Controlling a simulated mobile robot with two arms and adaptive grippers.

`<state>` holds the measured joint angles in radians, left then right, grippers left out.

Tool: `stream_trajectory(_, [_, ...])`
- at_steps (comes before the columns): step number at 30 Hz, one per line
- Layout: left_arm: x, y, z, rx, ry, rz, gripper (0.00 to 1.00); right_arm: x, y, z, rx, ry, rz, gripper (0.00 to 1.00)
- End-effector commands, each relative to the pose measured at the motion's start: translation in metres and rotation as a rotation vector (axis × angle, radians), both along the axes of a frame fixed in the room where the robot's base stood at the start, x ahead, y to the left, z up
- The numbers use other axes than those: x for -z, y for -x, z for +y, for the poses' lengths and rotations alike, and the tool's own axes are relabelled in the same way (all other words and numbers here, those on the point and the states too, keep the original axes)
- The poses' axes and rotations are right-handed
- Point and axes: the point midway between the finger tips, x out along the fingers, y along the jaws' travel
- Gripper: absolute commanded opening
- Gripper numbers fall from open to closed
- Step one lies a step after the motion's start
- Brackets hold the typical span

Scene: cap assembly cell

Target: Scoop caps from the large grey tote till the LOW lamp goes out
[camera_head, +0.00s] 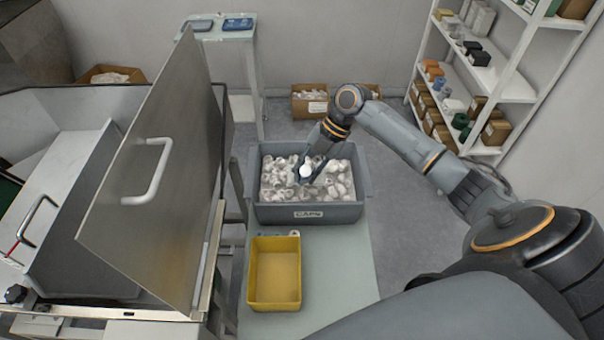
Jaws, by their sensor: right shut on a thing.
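The large grey tote (308,213), labelled CAPS, stands on a pale green bench in the middle of the view. Many white caps (343,185) lie in it. My right gripper (308,168) reaches down into the tote from the right, among the caps. It is shut on a small white round thing (306,171), which looks like a cap; the hand and the caps around it make this hard to tell. My left gripper is out of view. I cannot make out a LOW lamp.
A yellow bin (275,307), seemingly empty, stands in front of the tote. A raised steel lid (150,190) with a handle stands left of the tote, above a steel machine. Shelves (500,75) stand at the back right. The bench right of the yellow bin (340,265) is clear.

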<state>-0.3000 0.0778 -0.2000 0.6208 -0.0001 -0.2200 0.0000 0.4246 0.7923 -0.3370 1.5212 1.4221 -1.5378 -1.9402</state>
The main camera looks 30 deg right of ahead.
Motion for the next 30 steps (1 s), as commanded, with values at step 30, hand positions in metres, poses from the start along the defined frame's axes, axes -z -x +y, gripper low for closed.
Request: stream_trajectory(30, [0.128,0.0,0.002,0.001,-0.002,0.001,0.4,0.116,-0.042,-0.03,-0.001,-0.096,0.131,0.0])
